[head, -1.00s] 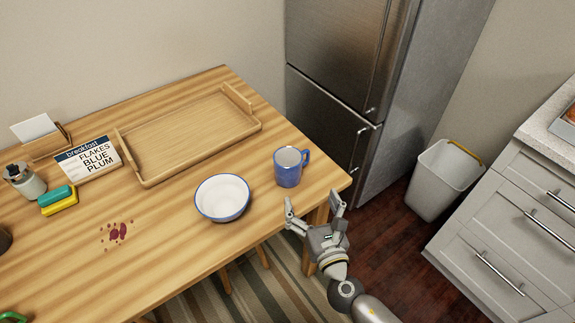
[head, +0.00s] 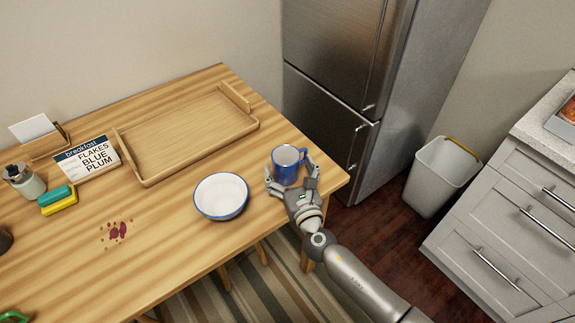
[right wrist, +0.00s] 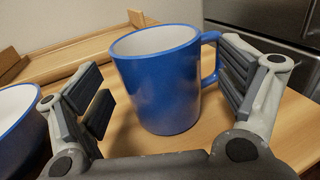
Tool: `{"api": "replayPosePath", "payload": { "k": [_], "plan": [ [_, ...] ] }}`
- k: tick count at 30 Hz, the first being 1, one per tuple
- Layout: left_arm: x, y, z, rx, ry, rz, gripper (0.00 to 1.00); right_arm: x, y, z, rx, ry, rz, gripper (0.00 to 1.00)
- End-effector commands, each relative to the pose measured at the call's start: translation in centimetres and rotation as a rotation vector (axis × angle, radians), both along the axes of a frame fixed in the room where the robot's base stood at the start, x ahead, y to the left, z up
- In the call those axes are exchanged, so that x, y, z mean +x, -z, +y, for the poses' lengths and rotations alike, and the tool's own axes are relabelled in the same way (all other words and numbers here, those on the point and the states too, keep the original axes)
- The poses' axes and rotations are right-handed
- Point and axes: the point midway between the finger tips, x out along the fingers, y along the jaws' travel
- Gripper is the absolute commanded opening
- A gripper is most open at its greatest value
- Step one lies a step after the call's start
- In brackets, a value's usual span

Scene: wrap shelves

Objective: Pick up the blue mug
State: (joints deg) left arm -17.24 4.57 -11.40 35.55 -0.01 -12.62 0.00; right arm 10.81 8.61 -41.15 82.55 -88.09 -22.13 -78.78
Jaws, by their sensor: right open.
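The blue mug (head: 286,167) stands upright near the table's right corner, with a white inside and its handle on the right. In the right wrist view the mug (right wrist: 160,85) is between the open fingers, with a gap on the left and the handle close to the right finger. My right gripper (head: 292,179) is open around the mug's near side; it also shows in the right wrist view (right wrist: 168,98). My left gripper is not in view.
A white bowl with a blue rim (head: 221,196) stands left of the mug. A wooden tray (head: 190,133) lies behind on the table (head: 170,260). A breakfast sign (head: 88,157), sponges (head: 58,200) and a reddish stain (head: 118,231) are at the left. A fridge (head: 330,120) is behind.

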Motion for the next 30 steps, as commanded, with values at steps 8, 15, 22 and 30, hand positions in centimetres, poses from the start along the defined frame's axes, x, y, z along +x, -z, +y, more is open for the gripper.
{"api": "replayPosePath", "payload": {
  "k": [8, 15, 22, 30],
  "plan": [
    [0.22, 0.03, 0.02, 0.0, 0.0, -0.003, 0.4, 0.49, 0.01, 0.18, 0.001, 0.0, 0.0, 0.91],
    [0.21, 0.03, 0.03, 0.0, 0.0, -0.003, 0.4, 0.47, 0.01, 0.17, 0.001, 0.0, 0.0, 0.65],
    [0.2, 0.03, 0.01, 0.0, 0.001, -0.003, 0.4, 0.46, 0.01, 0.16, 0.001, 0.0, 0.0, 0.36],
    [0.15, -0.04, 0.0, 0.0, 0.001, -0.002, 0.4, 0.49, -0.22, 0.17, 0.002, 0.0, -0.002, 0.34]
  ]
}}
